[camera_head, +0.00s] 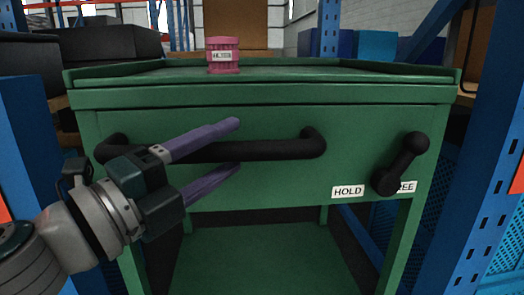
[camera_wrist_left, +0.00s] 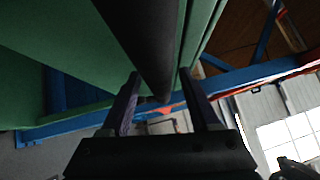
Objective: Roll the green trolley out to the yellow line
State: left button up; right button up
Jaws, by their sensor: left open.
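The green trolley (camera_head: 250,95) stands in front of me with a flat top and a lower shelf. A black bar handle (camera_head: 262,149) runs across its front panel; the bar also shows in the left wrist view (camera_wrist_left: 147,40). My left gripper (camera_head: 237,146) is open, with one purple finger above the bar and one below in the head view. In the left wrist view the bar lies between the fingers (camera_wrist_left: 160,75); I cannot tell whether they touch it. A black lever (camera_head: 402,163) at the panel's right tilts up and right, partly covering the FREE label. My right gripper is out of view.
A pink canister (camera_head: 223,55) stands on the trolley top. The HOLD label (camera_head: 347,191) is left of the lever. Blue rack posts (camera_head: 490,150) stand close on both sides. Dark boxes (camera_head: 105,43) lie at the left. The yellow line is not in view.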

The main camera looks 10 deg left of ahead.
pick_arm(q)
jog(key=shift+c, duration=0.4)
grip_shut()
dwell(0.9)
